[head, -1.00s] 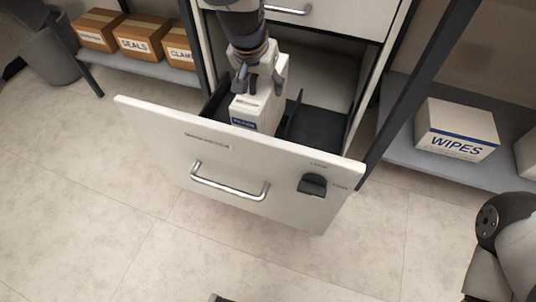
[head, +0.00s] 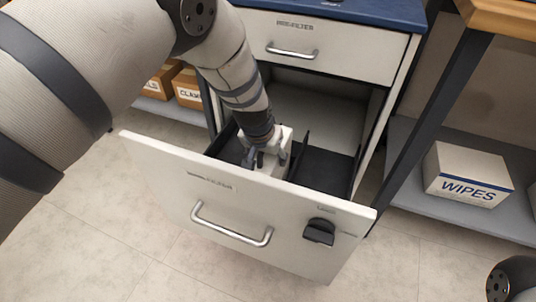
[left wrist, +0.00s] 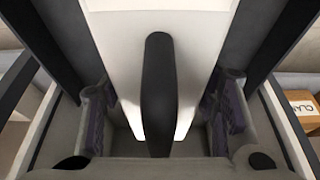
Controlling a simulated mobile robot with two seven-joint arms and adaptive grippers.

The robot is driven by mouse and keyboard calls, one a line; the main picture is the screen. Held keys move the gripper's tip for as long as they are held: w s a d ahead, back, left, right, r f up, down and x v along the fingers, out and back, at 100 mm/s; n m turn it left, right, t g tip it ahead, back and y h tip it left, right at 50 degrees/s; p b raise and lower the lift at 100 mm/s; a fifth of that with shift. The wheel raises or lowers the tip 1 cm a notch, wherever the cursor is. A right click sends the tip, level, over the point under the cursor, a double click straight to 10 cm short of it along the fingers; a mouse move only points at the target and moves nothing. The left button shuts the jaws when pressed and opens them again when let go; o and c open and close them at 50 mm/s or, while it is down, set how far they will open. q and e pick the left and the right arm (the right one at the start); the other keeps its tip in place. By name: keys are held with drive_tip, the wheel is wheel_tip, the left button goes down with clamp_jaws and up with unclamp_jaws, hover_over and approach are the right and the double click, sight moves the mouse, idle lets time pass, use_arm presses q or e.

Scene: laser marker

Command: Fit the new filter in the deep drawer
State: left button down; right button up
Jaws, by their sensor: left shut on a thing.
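The deep drawer (head: 160,178) is pulled out, with a pale front, a metal bar handle (head: 230,226) and a black latch knob (head: 319,231) at its right. The white filter (head: 286,136) is down inside the drawer's left part, its lower portion hidden by the front panel and my arm. My left gripper (head: 264,160) points down and is shut on the filter. In the left wrist view the pale filter (left wrist: 112,45) with a dark strip (left wrist: 158,90) stands between the two fingers. Whether it touches the drawer floor is hidden. My right gripper is out of view.
A black divider (head: 300,150) separates the drawer's right compartment, which looks empty. A shut upper drawer (head: 345,50) is above. A WIPES box (head: 468,175) stands on the right shelf and cardboard boxes (head: 187,88) on the left. The floor in front is clear.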

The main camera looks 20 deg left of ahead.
use_arm(q)
drive_tip(key=c, duration=0.6)
unclamp_jaws()
drive_tip(key=p+v, duration=0.3)
drive_tip(key=v, duration=0.8)
drive_tip(key=shift+r+p, duration=0.15)
drive_tip(key=shift+p, duration=0.2)
drive_tip(key=shift+s+r, duration=0.2)
drive_tip(key=shift+r, duration=0.25)
